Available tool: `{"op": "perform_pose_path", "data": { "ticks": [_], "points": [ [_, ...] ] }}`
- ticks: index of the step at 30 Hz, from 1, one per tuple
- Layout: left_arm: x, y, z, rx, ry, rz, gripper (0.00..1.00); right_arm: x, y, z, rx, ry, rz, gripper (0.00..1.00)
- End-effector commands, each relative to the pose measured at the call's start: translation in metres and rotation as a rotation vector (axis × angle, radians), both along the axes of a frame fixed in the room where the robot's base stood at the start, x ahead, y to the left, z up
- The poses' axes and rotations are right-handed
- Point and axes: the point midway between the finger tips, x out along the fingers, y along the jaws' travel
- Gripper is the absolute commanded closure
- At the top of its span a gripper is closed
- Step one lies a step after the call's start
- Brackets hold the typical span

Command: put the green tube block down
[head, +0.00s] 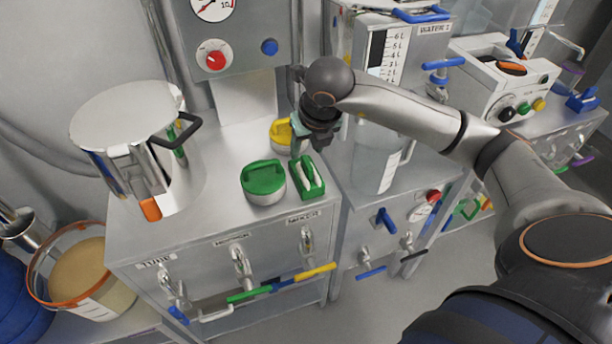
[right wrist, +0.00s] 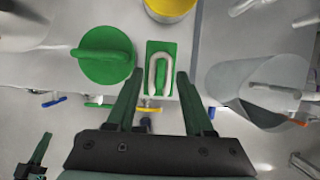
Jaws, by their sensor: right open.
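The green tube block (head: 315,187), a small green block with a pale U-shaped tube on it, sits on the steel bench top in the head view. It also shows in the right wrist view (right wrist: 151,88), lying between and just beyond the fingertips. My right gripper (head: 316,143) is above the block, pointing down, open, with a gap on both sides of the block in the wrist view. Its dark green fingers (right wrist: 159,76) hold nothing. What seems to be part of my left gripper (right wrist: 36,158) shows at the lower left of the wrist view; its jaw opening is unclear.
A round green lid (head: 263,178) stands close left of the block, and a yellow-lidded pot (head: 281,133) behind it. A steel pot (head: 125,135) stands further left. A clear jug (head: 376,160) is to the right. The bench's front strip is clear.

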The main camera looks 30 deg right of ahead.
Motion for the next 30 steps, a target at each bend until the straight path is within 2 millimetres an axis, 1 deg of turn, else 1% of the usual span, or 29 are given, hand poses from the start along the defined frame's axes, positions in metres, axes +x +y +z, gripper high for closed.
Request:
{"op": "perform_pose_path", "data": {
  "ticks": [4, 9, 12, 15, 21, 30],
  "points": [
    [0.001, 0.0, 0.001, 0.0, -0.001, 0.001, 1.0, 0.002, -0.001, -0.014, 0.0, 0.005, 0.001, 0.47],
    [0.001, 0.002, 0.001, 0.002, -0.002, 0.003, 1.0, 0.008, -0.004, -0.04, 0.001, 0.004, 0.0, 0.47],
    [0.001, 0.002, 0.001, 0.003, -0.002, 0.004, 1.0, 0.012, -0.005, -0.049, 0.001, 0.003, 0.0, 0.47],
    [0.002, 0.003, 0.001, 0.003, -0.003, 0.005, 1.0, 0.014, -0.006, -0.052, 0.001, 0.0, 0.001, 0.47],
    [0.002, 0.003, 0.001, 0.004, -0.003, 0.005, 1.0, 0.014, -0.006, -0.052, 0.001, 0.0, 0.001, 0.49],
    [0.002, 0.003, 0.001, 0.003, -0.003, 0.006, 1.0, 0.014, -0.006, -0.052, 0.001, 0.0, 0.001, 0.82]
  ]
}}
